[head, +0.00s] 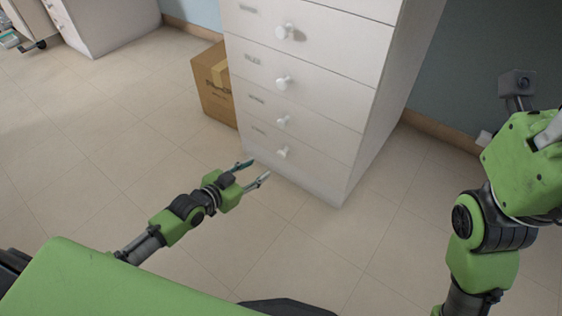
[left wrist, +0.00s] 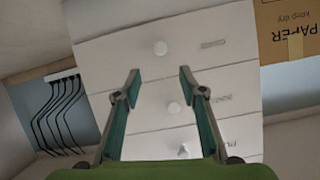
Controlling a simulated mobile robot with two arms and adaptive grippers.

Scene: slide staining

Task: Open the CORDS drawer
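A white drawer cabinet (head: 352,180) stands on the floor, its drawers stacked with round white knobs. Every drawer I see looks shut. Small labels sit on the fronts, too small or blurred to read, so I cannot tell which is CORDS. My left gripper (head: 257,172) is open and empty, low in front of the cabinet's lower left side, apart from the knobs. In the left wrist view its fingers (left wrist: 160,71) are spread, with drawer fronts and a lower knob (left wrist: 173,107) behind them. My right arm is at the right edge; its gripper's fingers do not show clearly.
A cardboard box (head: 214,88) stands beside the cabinet's left side; it also shows in the left wrist view (left wrist: 288,30). Dark cords (left wrist: 60,110) hang from a white holder there. Another white cabinet (head: 110,22) is at the back left. The tiled floor before the drawers is clear.

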